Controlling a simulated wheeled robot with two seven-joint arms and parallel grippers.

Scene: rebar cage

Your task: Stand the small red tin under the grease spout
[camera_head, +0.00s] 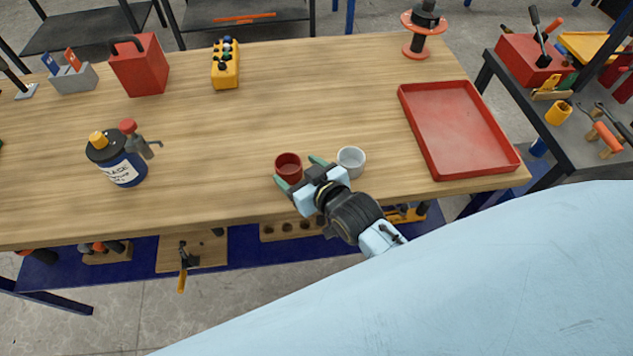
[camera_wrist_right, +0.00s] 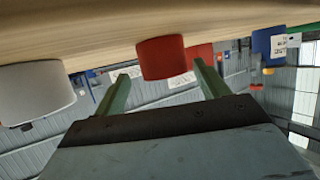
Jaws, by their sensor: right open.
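The small red tin (camera_head: 288,166) stands open-topped on the wooden bench near its front edge. My right gripper (camera_head: 300,172) is open, with its green fingers on either side of the tin at its near side. In the right wrist view the tin (camera_wrist_right: 162,56) shows between and just beyond the open fingers (camera_wrist_right: 160,74), and I cannot tell if they touch it. The blue grease can (camera_head: 121,168) with a black lid stands to the left. Its grey spout (camera_head: 153,146) sticks out to the right from a red-topped pump. My left gripper is not in view.
A white cup (camera_head: 351,160) stands close right of my gripper. A red tray (camera_head: 458,128) lies further right. A red box (camera_head: 139,65), a yellow control box (camera_head: 225,66) and a red spool (camera_head: 421,32) stand at the back. The bench between tin and grease can is clear.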

